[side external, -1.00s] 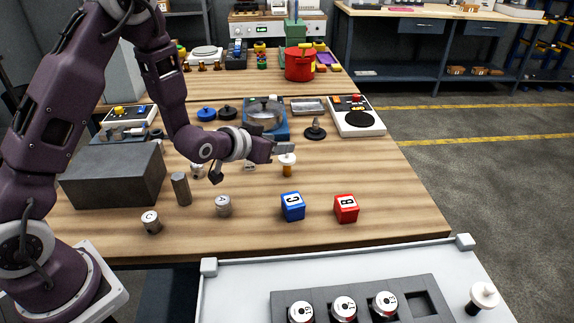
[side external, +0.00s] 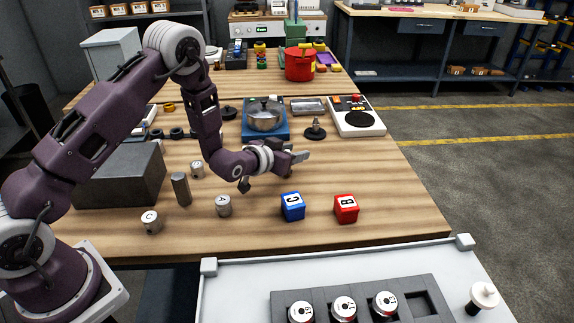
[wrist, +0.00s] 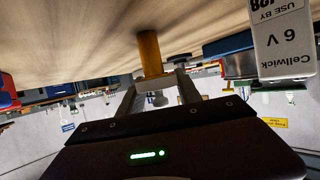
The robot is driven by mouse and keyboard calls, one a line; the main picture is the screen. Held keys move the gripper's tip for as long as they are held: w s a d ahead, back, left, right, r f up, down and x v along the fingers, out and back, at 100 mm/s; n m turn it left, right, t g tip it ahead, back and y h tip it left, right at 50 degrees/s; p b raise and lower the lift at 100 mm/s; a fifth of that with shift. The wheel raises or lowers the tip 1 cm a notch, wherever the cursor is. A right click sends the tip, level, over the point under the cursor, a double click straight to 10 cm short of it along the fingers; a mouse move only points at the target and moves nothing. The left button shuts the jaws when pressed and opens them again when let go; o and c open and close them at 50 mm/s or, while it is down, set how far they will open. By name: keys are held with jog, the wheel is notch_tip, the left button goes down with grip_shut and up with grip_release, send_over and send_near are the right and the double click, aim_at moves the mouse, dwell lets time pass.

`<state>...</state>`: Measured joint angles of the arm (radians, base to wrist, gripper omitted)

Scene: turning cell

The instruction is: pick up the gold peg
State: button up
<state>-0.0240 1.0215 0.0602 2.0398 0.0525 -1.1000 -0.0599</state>
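The gold peg (wrist: 149,50) shows in the wrist view, where the table appears at the top of the picture. It meets the tabletop, and a pale rounded part shows at its other end. My gripper (wrist: 157,82) has its two fingers apart, one toward each side of the peg's line. I cannot tell whether either finger touches it or how far the peg reaches between them. In the side external view my gripper (side external: 298,157) is low over the table, and the peg is hidden behind it.
A white battery-like block marked 6 V (wrist: 282,45) is close on the right in the wrist view. A blue block (side external: 292,206), a red block (side external: 346,208) and grey lettered cylinders (side external: 223,205) stand nearer the front. A pot (side external: 264,116) is behind.

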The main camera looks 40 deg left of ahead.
grip_shut()
jog(key=shift+r, duration=0.1)
